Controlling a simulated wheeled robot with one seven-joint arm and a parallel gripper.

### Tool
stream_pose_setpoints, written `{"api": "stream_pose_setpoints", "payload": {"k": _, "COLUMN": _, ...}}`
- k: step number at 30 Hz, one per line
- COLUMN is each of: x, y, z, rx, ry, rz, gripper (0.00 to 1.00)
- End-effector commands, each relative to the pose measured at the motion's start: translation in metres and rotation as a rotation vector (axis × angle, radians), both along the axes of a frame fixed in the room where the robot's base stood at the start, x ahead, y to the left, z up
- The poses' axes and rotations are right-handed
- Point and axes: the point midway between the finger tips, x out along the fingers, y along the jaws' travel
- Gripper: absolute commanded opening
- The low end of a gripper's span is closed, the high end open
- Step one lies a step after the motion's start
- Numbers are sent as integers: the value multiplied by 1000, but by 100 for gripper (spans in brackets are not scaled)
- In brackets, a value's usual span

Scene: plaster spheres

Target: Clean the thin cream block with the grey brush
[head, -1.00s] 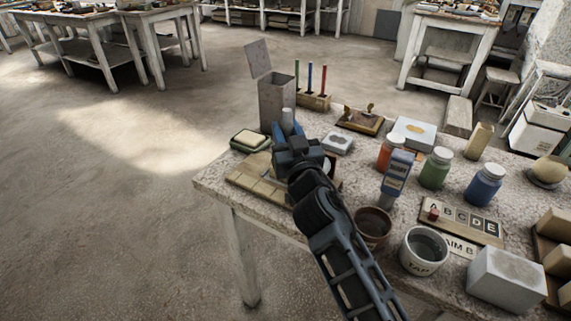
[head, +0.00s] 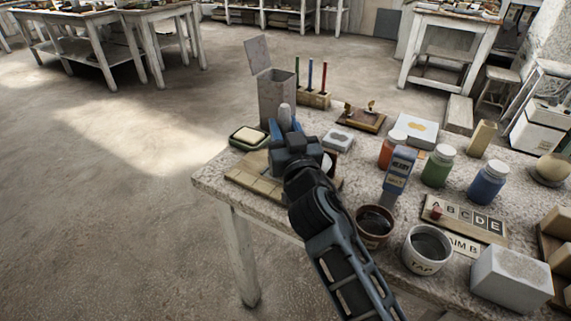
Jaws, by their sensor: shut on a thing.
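A smaller flat grey-white block (head: 338,140) with a grey mark lies nearer the gripper.
A green dish with a cream bar (head: 249,138), a tall open box (head: 276,98) and a wooden slatted board (head: 249,180) surround the gripper. Jars (head: 437,166), a brown pot (head: 374,227), a white pot (head: 427,249) and a large pale block (head: 511,279) crowd the right.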

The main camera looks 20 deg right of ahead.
Motion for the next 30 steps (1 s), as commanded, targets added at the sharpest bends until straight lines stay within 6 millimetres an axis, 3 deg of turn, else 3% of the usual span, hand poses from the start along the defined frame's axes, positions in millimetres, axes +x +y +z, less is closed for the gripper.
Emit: {"api": "stream_pose_setpoints", "payload": {"k": 30, "x": 0, "y": 0, "z": -7, "rx": 1, "ry": 0, "rz": 0, "gripper": 3}}
